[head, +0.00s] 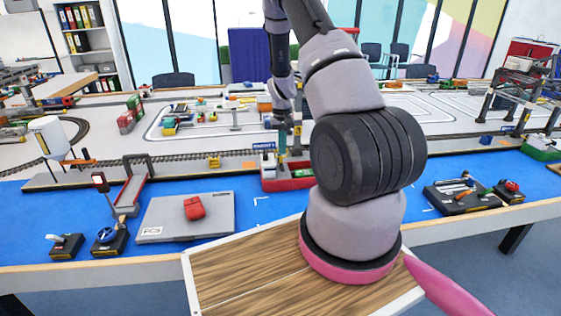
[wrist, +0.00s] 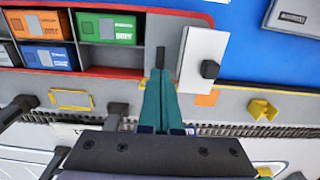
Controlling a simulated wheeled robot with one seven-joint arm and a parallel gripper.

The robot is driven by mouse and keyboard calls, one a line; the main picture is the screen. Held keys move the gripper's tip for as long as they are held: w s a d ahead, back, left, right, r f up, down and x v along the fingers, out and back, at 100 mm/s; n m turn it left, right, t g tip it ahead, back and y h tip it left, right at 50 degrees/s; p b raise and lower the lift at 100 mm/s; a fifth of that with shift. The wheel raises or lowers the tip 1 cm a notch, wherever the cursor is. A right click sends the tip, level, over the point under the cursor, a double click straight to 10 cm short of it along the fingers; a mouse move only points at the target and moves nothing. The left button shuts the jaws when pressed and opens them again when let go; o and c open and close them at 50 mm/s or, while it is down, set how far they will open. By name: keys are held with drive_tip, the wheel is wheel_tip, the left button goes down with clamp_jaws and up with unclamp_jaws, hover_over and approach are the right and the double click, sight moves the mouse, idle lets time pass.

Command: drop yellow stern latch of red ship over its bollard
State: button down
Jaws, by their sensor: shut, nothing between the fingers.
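The red ship (wrist: 200,17) lies along the grey quay in the wrist view, with a white deckhouse (wrist: 203,50) at its right end. It also shows in the head view (head: 290,184), partly behind my arm. My gripper (wrist: 160,62) has its teal fingers together, empty, pointing at the ship's edge left of the deckhouse. Small yellow bits (wrist: 145,86) show beside the fingers; they may be the stern latch, mostly hidden, so its pose is unclear. A yellow loop (wrist: 72,98) lies by the quay edge farther left. I cannot make out the stern bollard.
Orange (wrist: 40,23), green (wrist: 108,28) and blue (wrist: 48,56) containers sit in the ship. A yellow block (wrist: 262,110) stands on the quay to the right. In the head view, a grey panel with a red object (head: 194,208) lies on the blue surface.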

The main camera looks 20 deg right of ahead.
drive_tip(key=shift+w, duration=0.15)
drive_tip(key=shift+w+d+f, duration=0.95)
drive_tip(key=shift+w+d, duration=0.1)
drive_tip(key=shift+w, duration=2.5)
wheel_tip(320, 180, up, 10)
drive_tip(key=w, duration=0.3)
drive_tip(key=shift+d, duration=0.45)
drive_tip(key=shift+s, duration=0.15)
